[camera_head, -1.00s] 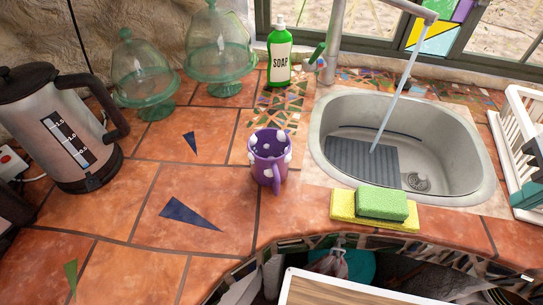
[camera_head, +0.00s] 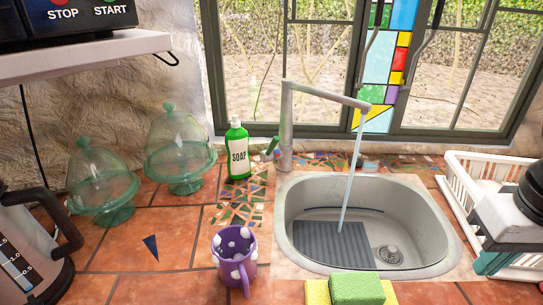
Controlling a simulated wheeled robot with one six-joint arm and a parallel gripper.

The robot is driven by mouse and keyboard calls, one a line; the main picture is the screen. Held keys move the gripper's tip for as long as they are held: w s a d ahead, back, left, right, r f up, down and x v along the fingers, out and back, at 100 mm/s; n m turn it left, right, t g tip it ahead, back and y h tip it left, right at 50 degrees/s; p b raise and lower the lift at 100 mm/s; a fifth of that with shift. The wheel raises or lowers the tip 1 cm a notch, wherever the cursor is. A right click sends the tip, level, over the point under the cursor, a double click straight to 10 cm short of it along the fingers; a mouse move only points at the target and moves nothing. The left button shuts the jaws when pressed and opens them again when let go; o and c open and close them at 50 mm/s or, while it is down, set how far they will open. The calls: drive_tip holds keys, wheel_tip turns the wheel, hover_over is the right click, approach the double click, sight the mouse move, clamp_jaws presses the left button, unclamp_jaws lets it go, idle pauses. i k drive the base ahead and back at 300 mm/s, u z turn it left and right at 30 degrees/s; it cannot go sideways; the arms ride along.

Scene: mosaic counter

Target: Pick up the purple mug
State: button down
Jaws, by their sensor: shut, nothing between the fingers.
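The purple mug (camera_head: 230,268) with pale raised spots stands upright on the terracotta tile counter (camera_head: 165,240), near the bottom centre of the head view. Its handle faces toward me, slightly right. The mug is left of the sink and nothing touches it. My gripper's fingers are not in the picture. A white and black part at the right edge looks like a piece of my arm, well to the right of the mug.
A sink (camera_head: 445,228) with running water is right of the mug. The green and yellow sponges (camera_head: 357,290) lie in front of it. The soap bottle (camera_head: 238,152), glass domes (camera_head: 180,150) and kettle (camera_head: 28,250) stand behind and left. A white dish rack (camera_head: 465,185) is at right.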

sight(234, 249)
drive_tip(key=k, duration=0.5)
drive_tip(key=z, duration=1.9)
drive_tip(key=i, duration=0.45)
drive_tip(key=u, duration=2.65)
